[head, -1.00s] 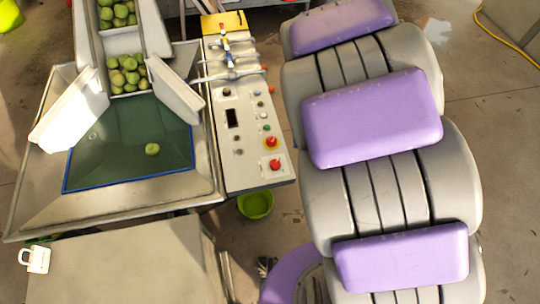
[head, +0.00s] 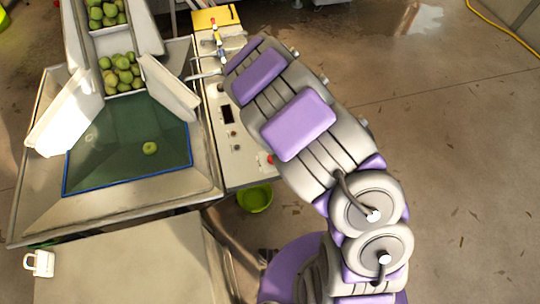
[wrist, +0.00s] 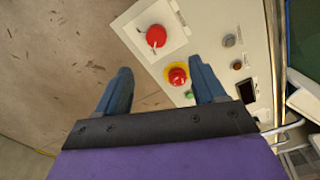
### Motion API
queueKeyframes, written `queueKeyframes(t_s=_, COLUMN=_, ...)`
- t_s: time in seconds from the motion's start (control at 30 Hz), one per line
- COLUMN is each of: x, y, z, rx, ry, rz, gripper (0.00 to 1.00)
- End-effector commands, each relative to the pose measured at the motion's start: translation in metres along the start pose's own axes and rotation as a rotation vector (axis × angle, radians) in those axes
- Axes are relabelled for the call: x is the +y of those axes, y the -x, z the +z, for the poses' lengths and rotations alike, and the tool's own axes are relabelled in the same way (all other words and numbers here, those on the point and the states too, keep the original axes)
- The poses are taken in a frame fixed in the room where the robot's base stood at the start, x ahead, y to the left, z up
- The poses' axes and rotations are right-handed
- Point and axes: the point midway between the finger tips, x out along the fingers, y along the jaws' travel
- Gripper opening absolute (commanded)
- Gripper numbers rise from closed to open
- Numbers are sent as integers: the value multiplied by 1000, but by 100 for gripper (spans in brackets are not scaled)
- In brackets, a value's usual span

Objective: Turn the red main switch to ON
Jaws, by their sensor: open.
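The red switch (wrist: 156,36) sits on a pale square plate at the corner of the control panel in the wrist view. Printed labels are beside it, too small to read. In the head view the red switch (head: 266,158) shows only partly, at the edge of my arm. My gripper (wrist: 162,66) is open and empty, with its two blue fingers apart. My arm hides the gripper in the head view.
A red mushroom button (wrist: 177,75) with a yellow ring sits near the switch, between the fingers in the picture. A green button (wrist: 189,94) is close by. A fruit hopper (head: 190,150) stands left of the panel, a green bucket (head: 255,198) below. Floor at right is clear.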

Motion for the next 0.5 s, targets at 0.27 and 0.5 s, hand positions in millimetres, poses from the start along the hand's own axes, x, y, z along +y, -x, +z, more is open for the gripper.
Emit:
queueKeyframes(t_s=0.27, x=-3, y=-58, z=1, rx=-2, ry=-3, rz=4, gripper=69)
queueKeyframes(t_s=0.5, x=-6, y=-101, z=3, rx=-4, ry=-2, rz=8, gripper=69)
